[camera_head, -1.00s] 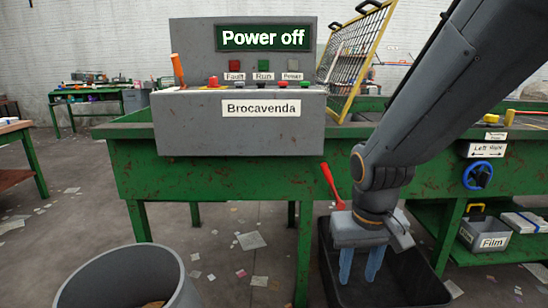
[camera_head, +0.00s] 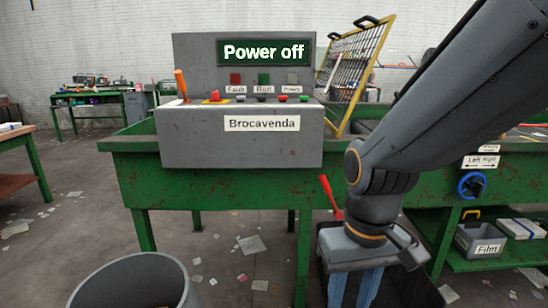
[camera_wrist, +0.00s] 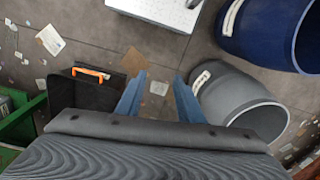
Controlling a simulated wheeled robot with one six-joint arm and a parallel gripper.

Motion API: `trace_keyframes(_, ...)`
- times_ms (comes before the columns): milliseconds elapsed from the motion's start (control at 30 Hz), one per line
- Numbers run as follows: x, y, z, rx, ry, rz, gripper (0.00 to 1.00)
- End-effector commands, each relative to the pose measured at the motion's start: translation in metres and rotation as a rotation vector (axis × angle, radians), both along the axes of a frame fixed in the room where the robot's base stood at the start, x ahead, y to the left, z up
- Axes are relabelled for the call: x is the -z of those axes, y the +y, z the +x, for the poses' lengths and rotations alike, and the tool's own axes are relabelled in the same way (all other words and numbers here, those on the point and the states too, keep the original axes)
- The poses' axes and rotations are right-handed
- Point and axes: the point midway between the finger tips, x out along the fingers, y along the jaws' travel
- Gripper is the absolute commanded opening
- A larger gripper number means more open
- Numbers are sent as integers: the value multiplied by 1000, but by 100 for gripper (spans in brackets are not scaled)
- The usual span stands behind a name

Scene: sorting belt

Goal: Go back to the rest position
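My gripper (camera_head: 355,288) hangs pointing down at the end of my arm, in front of the green bench. It is over or beside a black bin (camera_head: 415,290); its fingertips are cut off by the lower frame edge. In the wrist view, the two blue fingers of my gripper (camera_wrist: 157,85) stand apart with only floor visible between them. Nothing is held.
The green bench (camera_head: 230,188) carries a grey control panel (camera_head: 190,140) reading "Power off". A red-handled tool (camera_head: 330,195) is beside my wrist. A grey barrel (camera_wrist: 240,105), a blue barrel (camera_wrist: 265,30) and a dark case with an orange handle (camera_wrist: 80,95) surround floor with scattered paper.

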Motion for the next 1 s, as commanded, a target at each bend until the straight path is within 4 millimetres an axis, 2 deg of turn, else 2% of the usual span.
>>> trace_keyframes(33,-10,-5,-1,15,3,-2,34)
trace_keyframes(200,-33,-24,-2,70,5,-15,34)
trace_keyframes(433,-58,-51,-5,142,7,-28,34)
trace_keyframes(567,-65,-61,-6,165,7,-32,34)
trace_keyframes(1000,-64,-64,-5,176,6,-34,34)
